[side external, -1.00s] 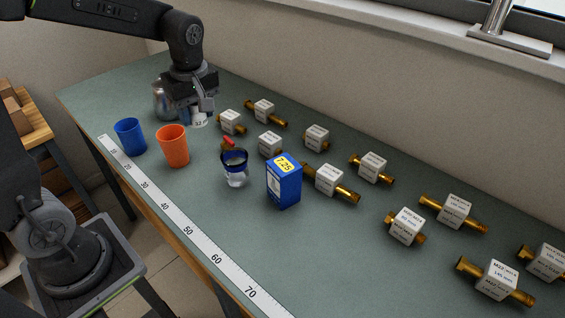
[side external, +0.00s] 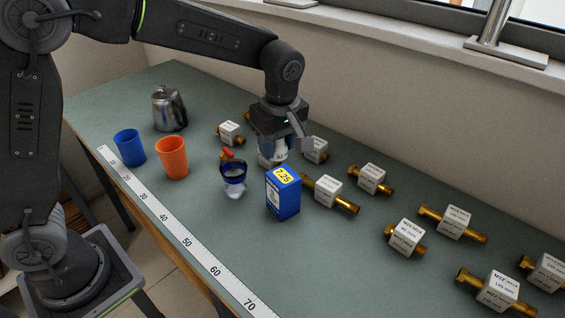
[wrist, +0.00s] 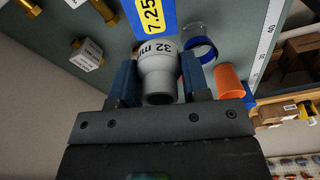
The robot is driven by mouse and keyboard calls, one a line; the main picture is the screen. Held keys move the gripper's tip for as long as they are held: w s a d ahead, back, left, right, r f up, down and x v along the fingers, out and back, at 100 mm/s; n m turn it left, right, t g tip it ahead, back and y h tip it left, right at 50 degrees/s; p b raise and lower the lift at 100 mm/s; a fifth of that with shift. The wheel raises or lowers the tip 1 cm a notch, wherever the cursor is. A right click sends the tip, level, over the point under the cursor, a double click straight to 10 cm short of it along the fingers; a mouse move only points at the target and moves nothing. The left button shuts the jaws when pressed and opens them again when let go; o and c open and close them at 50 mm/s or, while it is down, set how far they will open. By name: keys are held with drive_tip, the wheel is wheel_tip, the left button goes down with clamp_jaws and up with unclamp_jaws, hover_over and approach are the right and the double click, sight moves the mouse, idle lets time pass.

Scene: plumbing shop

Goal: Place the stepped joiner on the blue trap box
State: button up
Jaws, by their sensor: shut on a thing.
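The stepped joiner (side external: 280,154), a pale grey stepped sleeve, is held between the fingers of my gripper (side external: 281,144). In the wrist view the joiner (wrist: 159,66) shows its "32 m…" marking, with a blue-grey finger on either side. The blue trap box (side external: 283,197), with a yellow "7.25" label, stands upright on the bench. My gripper and the joiner are above the bench, behind the box in the side view and apart from it. In the wrist view the box (wrist: 126,22) lies just beyond the joiner, which hides part of it.
A clear cup with a blue rim (side external: 233,180) stands left of the box, close to it. An orange cup (side external: 173,158), a blue cup (side external: 129,148) and a metal jug (side external: 168,109) are further left. Several brass fittings with white tags, one nearby (side external: 329,191), spread right and behind.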

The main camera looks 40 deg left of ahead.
sight(283, 157)
drive_tip(key=shift+w+d+f, duration=0.1)
drive_tip(key=shift+d+f, duration=0.35)
drive_tip(key=shift+d, duration=0.2)
drive_tip(key=shift+f, duration=1.95)
drive_tip(key=shift+f, duration=0.1)
drive_tip(key=o, duration=0.9)
wheel_tip(283, 157, up, 12)
drive_tip(key=d, duration=0.1)
drive_tip(key=shift+d, duration=0.2)
